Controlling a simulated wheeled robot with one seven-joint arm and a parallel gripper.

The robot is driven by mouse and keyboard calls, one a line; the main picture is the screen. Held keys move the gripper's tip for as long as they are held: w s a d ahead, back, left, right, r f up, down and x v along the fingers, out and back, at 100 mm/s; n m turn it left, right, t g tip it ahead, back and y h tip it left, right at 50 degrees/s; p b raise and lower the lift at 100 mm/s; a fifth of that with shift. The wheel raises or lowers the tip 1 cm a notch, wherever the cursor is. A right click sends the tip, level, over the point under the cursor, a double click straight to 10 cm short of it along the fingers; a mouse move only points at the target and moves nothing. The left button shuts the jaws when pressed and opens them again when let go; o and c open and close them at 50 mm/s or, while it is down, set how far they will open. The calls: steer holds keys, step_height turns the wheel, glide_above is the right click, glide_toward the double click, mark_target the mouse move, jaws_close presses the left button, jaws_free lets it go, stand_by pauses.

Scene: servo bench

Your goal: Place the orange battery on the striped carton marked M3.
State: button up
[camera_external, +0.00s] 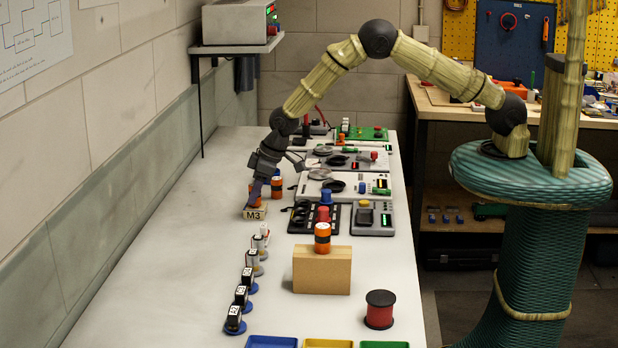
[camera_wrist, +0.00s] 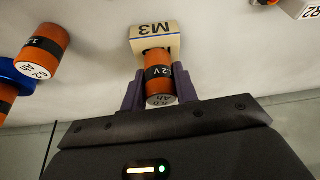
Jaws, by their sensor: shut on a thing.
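The striped carton marked M3 (camera_external: 254,214) is a small cream block on the bench below my gripper. In the wrist view the M3 carton (camera_wrist: 152,38) shows at the top middle, its label upside down. My gripper (camera_external: 256,188) is shut on an orange battery (camera_external: 254,198) with a black band. In the wrist view the orange battery (camera_wrist: 159,72) stands between the purple fingers of my gripper (camera_wrist: 160,92), its pale end toward the camera. The battery overlaps the carton in both views; I cannot tell whether they touch.
Another orange battery (camera_external: 276,187) stands close to the right; in the wrist view an orange battery (camera_wrist: 42,52) is at left by a blue holder. A further battery (camera_external: 322,237) stands on a brown box (camera_external: 322,270). Labelled pieces (camera_external: 240,297) line the near left. Bench left of the carton is clear.

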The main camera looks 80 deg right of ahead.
steer(key=shift+f, duration=0.15)
steer(key=o, duration=1)
steer(key=shift+o, duration=0.2)
steer(key=shift+s+r, duration=0.15)
steer(key=shift+r, duration=0.6)
steer(key=b+v, duration=0.2)
steer(key=v, duration=0.9)
steer(key=shift+f, duration=0.1)
